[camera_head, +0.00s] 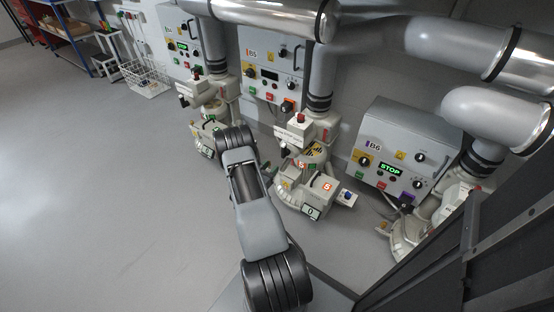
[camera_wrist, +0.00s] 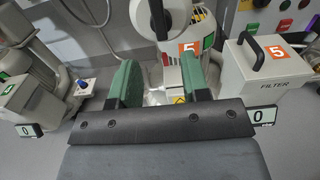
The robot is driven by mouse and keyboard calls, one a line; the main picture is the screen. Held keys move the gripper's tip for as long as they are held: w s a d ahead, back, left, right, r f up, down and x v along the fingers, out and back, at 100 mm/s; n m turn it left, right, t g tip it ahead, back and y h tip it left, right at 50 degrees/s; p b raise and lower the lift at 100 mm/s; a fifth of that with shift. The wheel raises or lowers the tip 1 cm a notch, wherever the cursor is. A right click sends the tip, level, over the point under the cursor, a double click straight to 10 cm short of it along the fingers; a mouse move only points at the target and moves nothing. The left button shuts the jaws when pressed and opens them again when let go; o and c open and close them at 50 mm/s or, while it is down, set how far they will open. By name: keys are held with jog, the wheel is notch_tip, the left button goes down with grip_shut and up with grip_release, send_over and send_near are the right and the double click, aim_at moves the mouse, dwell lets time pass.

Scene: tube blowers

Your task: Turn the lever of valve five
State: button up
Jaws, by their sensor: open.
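Blower unit five (camera_head: 305,190) stands right of my arm in the head view, with orange-red 5 labels. In the wrist view its pale body (camera_wrist: 183,62) stands just beyond my gripper (camera_wrist: 160,82). A black bar-shaped handle (camera_wrist: 158,18) sits on a rounded pale housing at the top, beside a 5 label; I cannot tell for sure that it is the valve lever. My gripper's two green fingers are apart, with nothing held between them. The handle lies past the fingertips, apart from them. In the head view my arm hides the fingers.
A pale filter box (camera_wrist: 265,68) with a black handle stands right of my fingers. A neighbouring unit (camera_wrist: 30,100) with a blue knob (camera_wrist: 83,84) is at left. Control box B6 (camera_head: 390,165) and large pipes (camera_head: 460,50) crowd the right. The floor (camera_head: 90,180) at left is open.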

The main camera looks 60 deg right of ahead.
jog(key=shift+a, duration=1.75)
jog(key=s+a+r+m+g+y+p, duration=0.1)
jog(key=a+r+m+g+y+p, duration=0.25)
jog(key=r, duration=0.65)
jog(key=a+r+m+p, duration=0.35)
jog(key=r+p, duration=0.25)
jog(key=r, duration=0.5)
jog(key=s+a+r+m+g+y+p, duration=0.1)
jog(key=a+r+m+g+y+p, duration=0.2)
jog(key=r, duration=0.7)
jog(key=s+a+r+m+t+y+p, duration=0.2)
jog(key=a+r+m+t+y+p, duration=0.2)
jog(key=a+r+p, duration=0.4)
jog(key=s+a+r+m+t+y+p, duration=0.3)
jog(key=a+r+t+y+p, duration=0.3)
jog(key=a+r, duration=1.2)
jog(key=shift+a+r+m+y+p, duration=0.3)
jog(key=shift+a+m+y+p, duration=0.2)
jog(key=shift+y+p, duration=0.55)
